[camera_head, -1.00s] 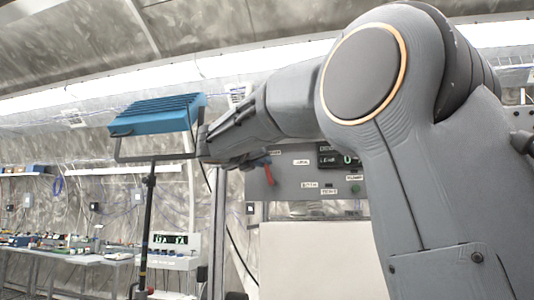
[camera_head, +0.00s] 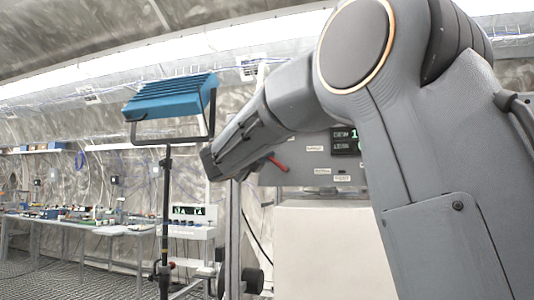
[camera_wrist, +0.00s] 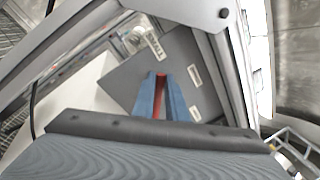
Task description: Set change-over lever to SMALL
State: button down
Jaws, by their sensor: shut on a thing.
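The change-over lever has a red handle (camera_wrist: 160,84), seen in the wrist view between the two blue fingers of my gripper (camera_wrist: 161,80), which is shut on it. In the head view the red lever (camera_head: 279,164) shows beside the end of my arm, slanting down to the right on a grey panel (camera_head: 295,174). My gripper's fingers are mostly hidden there. White labels sit on the panel, one (camera_wrist: 194,78) to the right of the fingers in the wrist view; their words are too small to read surely. A dark display (camera_head: 344,141) shows a green 1.
A blue work lamp (camera_head: 170,97) on a black stand is close left of my arm. A metal frame post stands beside the panel. A white cabinet front (camera_head: 325,245) is below it. A bench (camera_head: 90,228) with equipment is farther left.

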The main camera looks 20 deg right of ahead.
jog(key=shift+f, duration=0.1)
dwell(0.3)
jog(key=c, duration=1.8)
grip_release()
jog(key=shift+o, duration=0.2)
jog(key=b+v, duration=0.1)
jog(key=v, duration=0.6)
jog(key=shift+s+a+b, duration=0.3)
jog(key=shift+b, duration=0.1)
